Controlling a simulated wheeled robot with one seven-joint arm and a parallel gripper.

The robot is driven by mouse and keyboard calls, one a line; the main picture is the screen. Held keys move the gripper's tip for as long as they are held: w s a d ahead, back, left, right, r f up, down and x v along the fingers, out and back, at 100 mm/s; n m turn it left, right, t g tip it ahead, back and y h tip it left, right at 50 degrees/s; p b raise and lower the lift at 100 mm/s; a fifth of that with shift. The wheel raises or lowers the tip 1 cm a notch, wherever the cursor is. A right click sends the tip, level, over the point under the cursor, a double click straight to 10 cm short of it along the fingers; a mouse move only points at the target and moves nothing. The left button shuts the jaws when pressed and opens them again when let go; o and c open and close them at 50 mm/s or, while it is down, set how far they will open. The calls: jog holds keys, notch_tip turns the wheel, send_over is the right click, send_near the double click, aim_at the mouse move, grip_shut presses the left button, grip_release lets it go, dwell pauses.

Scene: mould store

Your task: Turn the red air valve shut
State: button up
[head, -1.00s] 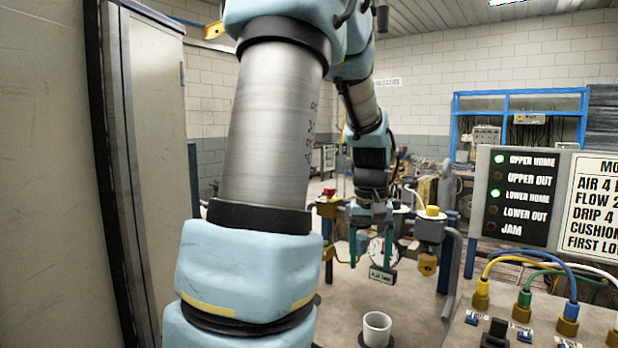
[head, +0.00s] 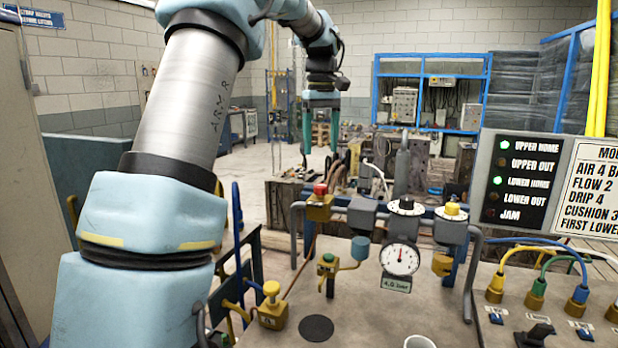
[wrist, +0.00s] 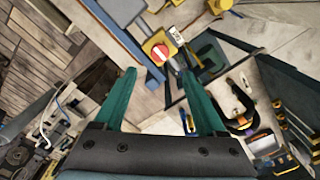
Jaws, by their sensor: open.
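The red air valve (head: 320,189) is a small red knob on a yellow body, at the left end of the pipe assembly in the head view. In the wrist view the red valve (wrist: 158,54) shows as a red disc with a white bar, on a yellow block. My gripper (head: 320,152) hangs above the valve in the head view, its teal fingers pointing down. In the wrist view my gripper (wrist: 158,74) is open and empty, and the valve lies just beyond the gap between the fingertips. No contact shows.
A dial gauge (head: 400,260) hangs right of the valve, with a yellow-capped knob (head: 452,209) beyond it. A green-topped valve (head: 328,262) stands below on the bench. A white cup (head: 419,342) is at the bottom edge. A lamp panel (head: 522,185) is at right.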

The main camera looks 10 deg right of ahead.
aim_at(321, 185)
notch_tip(321, 185, down, 10)
jog(key=shift+s+f+p, duration=0.1)
jog(key=shift+p, duration=1)
grip_shut()
